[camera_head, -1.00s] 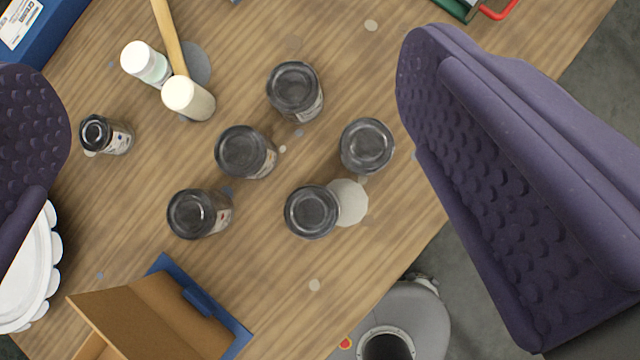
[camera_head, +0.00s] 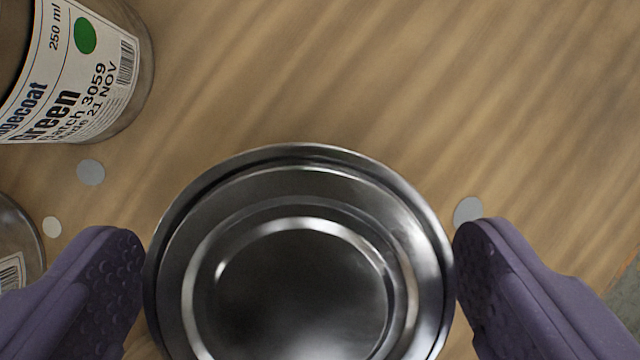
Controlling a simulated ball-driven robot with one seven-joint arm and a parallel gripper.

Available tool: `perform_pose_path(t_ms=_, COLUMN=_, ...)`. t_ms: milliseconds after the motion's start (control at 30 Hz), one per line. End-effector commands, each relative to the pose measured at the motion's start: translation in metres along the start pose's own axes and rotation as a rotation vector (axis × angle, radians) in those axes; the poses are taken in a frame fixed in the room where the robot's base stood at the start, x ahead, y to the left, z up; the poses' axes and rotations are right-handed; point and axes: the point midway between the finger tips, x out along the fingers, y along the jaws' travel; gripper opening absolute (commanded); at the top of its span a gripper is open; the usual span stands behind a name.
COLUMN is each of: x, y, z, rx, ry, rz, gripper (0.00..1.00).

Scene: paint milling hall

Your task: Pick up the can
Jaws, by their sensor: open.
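A metal can (camera_head: 300,270) with a shiny ringed lid fills the lower middle of the view, seen from above. Its lower edge is cut off by the frame, and its side and label are hidden. My gripper (camera_head: 298,275) is open, with one purple padded finger to the left of the can and the other to the right. Both fingers are very close to the rim. I cannot tell whether either touches it.
A can with a Green 250 ml label (camera_head: 85,75) stands at the upper left. Part of another can (camera_head: 15,245) shows at the left edge. The wooden table (camera_head: 400,90) is bare behind the can, with a few paint spots. Its edge shows at far right.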

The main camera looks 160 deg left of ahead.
Motion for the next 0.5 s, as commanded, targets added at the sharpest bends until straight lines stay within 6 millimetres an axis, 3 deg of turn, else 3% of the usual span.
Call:
perform_pose_path(t_ms=133, x=0.026, y=0.001, z=0.000, rx=0.001, ry=0.000, rz=0.000, gripper=1.00)
perform_pose_path(t_ms=367, x=0.028, y=0.001, z=-0.001, rx=0.000, ry=0.001, rz=-0.001, gripper=1.00)
perform_pose_path(t_ms=500, x=0.028, y=0.001, z=-0.001, rx=0.000, ry=0.001, rz=-0.001, gripper=0.70)
